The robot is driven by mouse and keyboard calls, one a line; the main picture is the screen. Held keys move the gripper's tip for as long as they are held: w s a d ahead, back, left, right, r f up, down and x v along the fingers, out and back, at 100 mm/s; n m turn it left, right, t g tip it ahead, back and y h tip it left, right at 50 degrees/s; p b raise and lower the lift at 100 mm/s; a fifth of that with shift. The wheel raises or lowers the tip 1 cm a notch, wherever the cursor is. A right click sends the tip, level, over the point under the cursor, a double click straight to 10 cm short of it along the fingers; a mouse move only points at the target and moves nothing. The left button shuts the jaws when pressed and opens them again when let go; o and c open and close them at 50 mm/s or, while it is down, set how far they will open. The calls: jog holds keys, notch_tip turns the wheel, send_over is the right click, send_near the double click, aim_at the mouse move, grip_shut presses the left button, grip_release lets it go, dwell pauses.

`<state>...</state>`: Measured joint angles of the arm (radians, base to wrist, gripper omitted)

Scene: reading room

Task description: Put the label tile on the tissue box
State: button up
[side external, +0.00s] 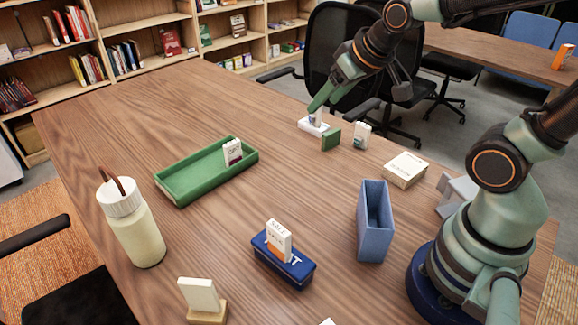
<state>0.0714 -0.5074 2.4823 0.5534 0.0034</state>
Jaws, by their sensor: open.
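My gripper (317,108) is at the back of the table, low over a small white item on a flat white base (313,126). It holds nothing that I can see, and its fingertips are too small to tell whether they touch the item. A white and orange upright tile with lettering (279,241) stands on a navy blue box with white letters (284,264). A small white and purple tile (232,152) stands in the green tray (180,186). A low cream box (405,169) lies right of centre. I cannot tell for certain which is the label tile or the tissue box.
A tall open blue holder (375,222) is near my base. A cream bottle (131,228) and a card on a wooden stand (201,297) are front left. The table's middle is clear.

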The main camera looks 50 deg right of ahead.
jog(key=s+a+r+g, duration=0.1)
jog(key=s+a+r, duration=0.1)
jog(key=s, duration=0.4)
jog(key=shift+a+n, duration=0.25)
jog(key=shift+n, duration=0.15)
